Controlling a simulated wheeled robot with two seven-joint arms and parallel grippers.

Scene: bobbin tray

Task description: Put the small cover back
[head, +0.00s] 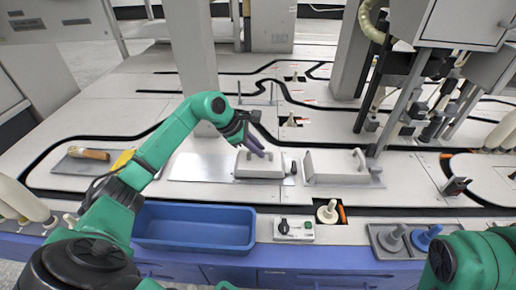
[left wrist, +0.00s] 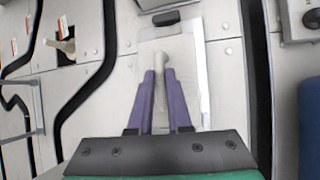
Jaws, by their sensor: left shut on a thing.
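The small cover (head: 258,168) is a pale grey, low box-like lid with a bar handle, at the right end of a flat silver plate (head: 200,168). My left gripper (head: 259,149) reaches down to it from the left, and its purple fingers are shut on the cover's handle. In the left wrist view the fingers (left wrist: 160,76) lie on both sides of the handle, with the pale cover (left wrist: 182,48) beyond. I cannot tell whether the cover rests on the plate or is slightly raised. My right gripper is not in view.
A larger grey cover (head: 335,166) with a handle stands close to the right. A blue bin (head: 195,242), a switch box (head: 293,229) and an opening with a cream bobbin (head: 327,212) lie nearer. A grey column (head: 191,55) and machinery stand behind. The plate's left part is bare.

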